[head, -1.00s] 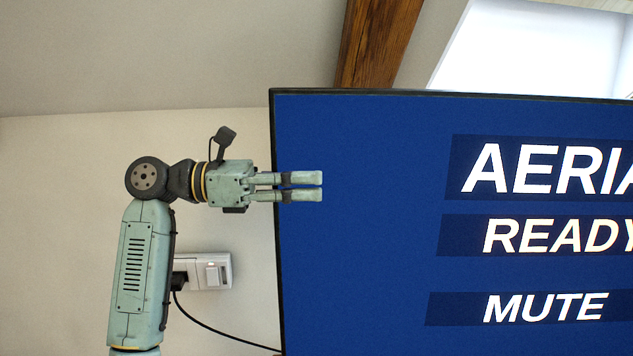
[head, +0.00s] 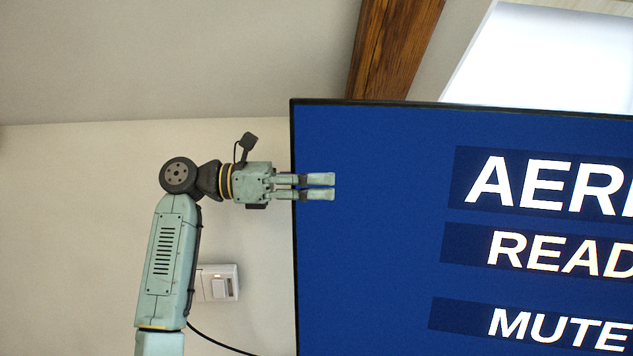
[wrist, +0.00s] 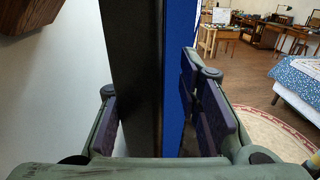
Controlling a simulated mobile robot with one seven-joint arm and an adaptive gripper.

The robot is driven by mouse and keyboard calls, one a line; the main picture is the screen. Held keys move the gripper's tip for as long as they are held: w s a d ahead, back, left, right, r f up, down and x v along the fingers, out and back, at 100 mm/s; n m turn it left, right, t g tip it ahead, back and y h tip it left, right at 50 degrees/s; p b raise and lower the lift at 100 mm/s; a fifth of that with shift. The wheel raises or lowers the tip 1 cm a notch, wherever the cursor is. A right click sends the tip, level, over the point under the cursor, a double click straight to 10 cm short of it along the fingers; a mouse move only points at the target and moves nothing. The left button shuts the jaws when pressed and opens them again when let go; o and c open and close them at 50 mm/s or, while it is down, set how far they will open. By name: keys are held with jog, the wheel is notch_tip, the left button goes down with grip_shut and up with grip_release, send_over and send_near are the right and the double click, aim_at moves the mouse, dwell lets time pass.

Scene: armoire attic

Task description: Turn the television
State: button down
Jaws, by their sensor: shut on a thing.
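The television (head: 380,215) fills the right of the head view, its blue screen lit with white words, its left edge dark and thin. My gripper (head: 320,186) reaches from the left across that edge, its fingers showing in front of the screen. In the wrist view the television (wrist: 138,80) stands edge-on between the two fingers of my gripper (wrist: 155,118), with the dark back on the left and the blue screen on the right. My gripper is shut on this edge. The television's right part is out of view.
A wooden beam (head: 395,45) and a bright skylight (head: 550,50) are above. The wrist view shows a bed (wrist: 298,85), desks with chairs (wrist: 265,32) and open floor with a round rug (wrist: 270,140).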

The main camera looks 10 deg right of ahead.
jog(key=shift+w+d, duration=0.1)
jog(key=c, duration=1.4)
grip_release()
jog(key=shift+d, duration=0.15)
jog(key=v, duration=1.2)
